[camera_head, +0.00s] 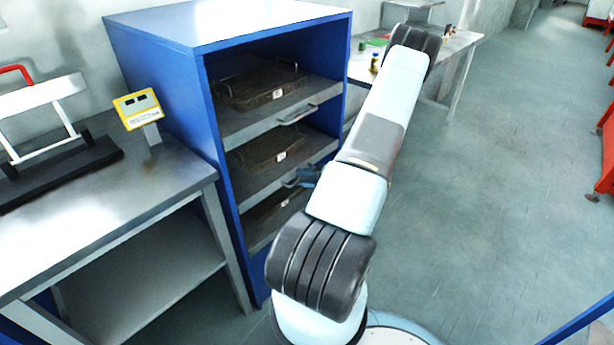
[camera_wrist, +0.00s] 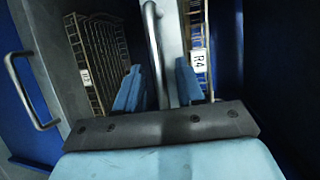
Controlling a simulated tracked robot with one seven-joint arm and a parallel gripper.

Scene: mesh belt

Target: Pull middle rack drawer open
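The blue rack (camera_head: 170,85) holds three grey drawers stacked one above another. The middle drawer (camera_head: 255,178) sits about in line with the top one, with a dark tray on it. Its bar handle (camera_head: 292,183) is at the front, partly hidden by my gripper (camera_head: 308,174). In the wrist view, my gripper (camera_wrist: 158,72) has its two blue fingers apart, with the handle bar (camera_wrist: 154,40) running between them. Gaps show on both sides of the bar, so the fingers are not closed on it. My arm hides the right part of the lower drawers.
The top drawer (camera_head: 260,118) is above, and another drawer handle (camera_wrist: 30,92) shows at left in the wrist view. A steel table (camera_head: 100,215) with a yellow display (camera_head: 138,108) stands left of the rack. Open floor (camera_head: 480,220) lies to the right.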

